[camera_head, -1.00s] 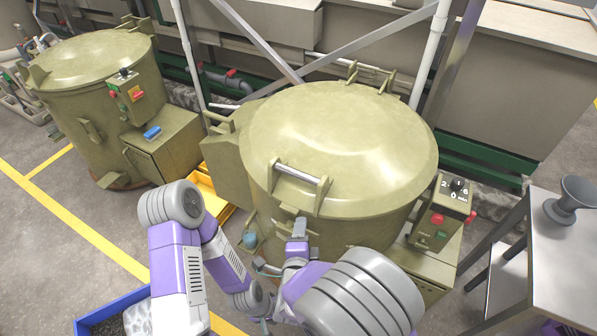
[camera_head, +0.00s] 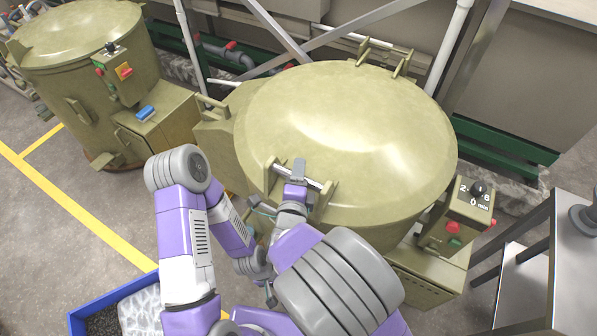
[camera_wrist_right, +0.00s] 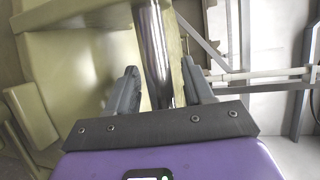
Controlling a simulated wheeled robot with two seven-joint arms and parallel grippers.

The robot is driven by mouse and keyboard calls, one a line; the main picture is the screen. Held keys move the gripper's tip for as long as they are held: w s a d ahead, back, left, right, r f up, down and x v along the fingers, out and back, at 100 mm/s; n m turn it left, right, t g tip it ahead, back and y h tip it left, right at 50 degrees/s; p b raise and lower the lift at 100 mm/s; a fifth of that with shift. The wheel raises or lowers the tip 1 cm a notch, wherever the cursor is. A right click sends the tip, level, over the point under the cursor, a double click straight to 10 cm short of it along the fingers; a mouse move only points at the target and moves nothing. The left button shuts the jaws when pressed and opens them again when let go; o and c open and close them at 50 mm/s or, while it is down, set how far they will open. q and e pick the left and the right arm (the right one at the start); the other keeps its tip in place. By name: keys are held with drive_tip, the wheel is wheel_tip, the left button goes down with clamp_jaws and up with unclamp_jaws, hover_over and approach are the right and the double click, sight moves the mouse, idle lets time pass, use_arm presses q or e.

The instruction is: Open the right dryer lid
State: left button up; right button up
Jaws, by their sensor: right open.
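The right dryer is the large olive drum in the middle of the head view, and its round domed lid (camera_head: 350,125) lies closed on top. A metal bar handle (camera_head: 314,184) sits between two brackets at the lid's near edge. My right gripper (camera_head: 298,172) is at this handle. In the right wrist view the bar (camera_wrist_right: 154,50) runs between the two spread fingers of the right gripper (camera_wrist_right: 160,85), with gaps beside it. My left arm is folded at the lower left; its gripper is mostly hidden behind arm links.
A control box (camera_head: 468,212) stands right of the dryer, with a metal table (camera_head: 540,255) beyond it. A second olive dryer (camera_head: 75,65) is at the upper left. A blue crate (camera_head: 95,312) is on the floor at lower left. Frame struts and pipes stand behind the lid.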

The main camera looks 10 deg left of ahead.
drive_tip(key=shift+w, duration=0.55)
drive_tip(key=shift+c, duration=0.3)
clamp_jaws()
drive_tip(key=w+d+r+g+p, duration=0.1)
drive_tip(key=w+r+p, duration=0.4)
drive_tip(key=r+p, duration=0.6)
drive_tip(key=w+d+r+p, duration=0.3)
drive_tip(key=w+r+p, duration=0.2)
drive_tip(key=r+p, duration=0.6)
drive_tip(key=w+d+r+m+g+p, duration=0.1)
drive_tip(key=w+d+r+p, duration=0.1)
drive_tip(key=w+r+p, duration=0.4)
drive_tip(key=shift+r+g+p, duration=0.3)
drive_tip(key=shift+r+p, duration=2.2)
drive_tip(key=shift+r, duration=3)
